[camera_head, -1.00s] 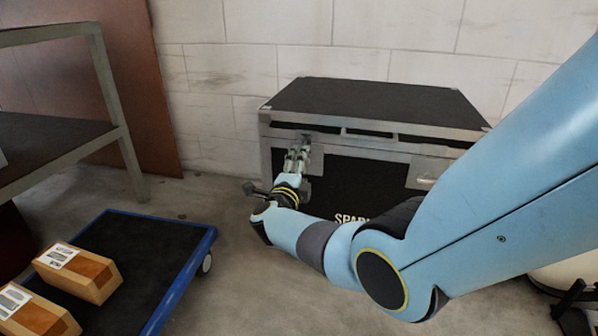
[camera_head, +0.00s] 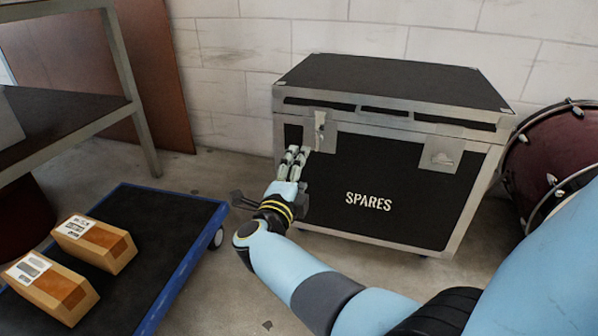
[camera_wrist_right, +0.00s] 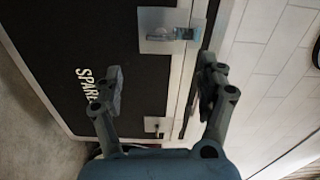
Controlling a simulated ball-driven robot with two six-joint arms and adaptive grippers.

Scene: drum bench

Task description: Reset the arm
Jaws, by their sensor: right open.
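My right arm comes in from the right in the head view. Its gripper (camera_head: 297,154) is in front of the left part of a black case marked SPARES (camera_head: 390,215), just below the left latch (camera_head: 320,132). In the right wrist view the gripper (camera_wrist_right: 160,72) has its two fingers apart, with nothing between them. The case front (camera_wrist_right: 100,30) lies beyond the fingers. The left latch (camera_wrist_right: 168,34) shows at the top, clear of both fingers, and the right latch (camera_wrist_right: 156,125) shows lower down. My left gripper is in neither view.
A blue-edged cart (camera_head: 165,225) with two cardboard boxes (camera_head: 95,241) stands at left. A metal bench (camera_head: 70,128) is behind it. A dark red drum (camera_head: 545,150) stands right of the case. Pale block wall (camera_head: 400,30) is behind.

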